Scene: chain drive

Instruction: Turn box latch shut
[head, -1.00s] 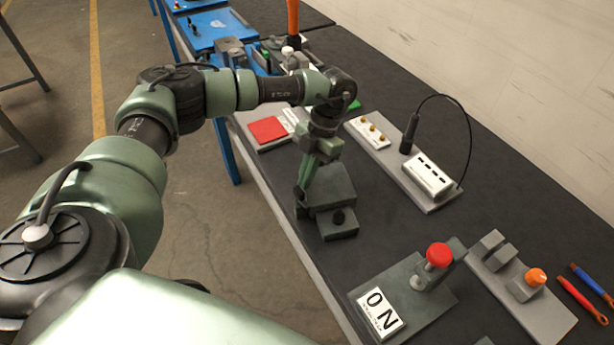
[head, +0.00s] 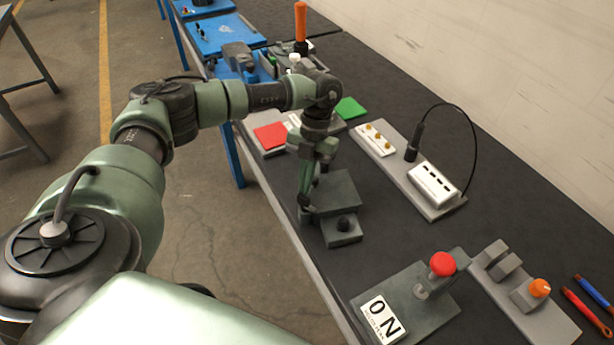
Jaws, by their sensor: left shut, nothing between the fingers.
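A dark grey-green box (head: 339,191) stands near the front edge of the black bench top. A lower block with a black knob (head: 343,224) adjoins its near side. My left gripper (head: 305,202) points down at the left side of the box, shut and empty. The gripper and wrist cover part of the box's left side, so I cannot make out the latch or how it is turned. I cannot tell whether the fingertips touch the box. My right gripper is out of view.
A panel with a cabled black handle (head: 415,140) lies behind the box. A red pad (head: 270,135) lies beyond the arm. Bench between them is clear.

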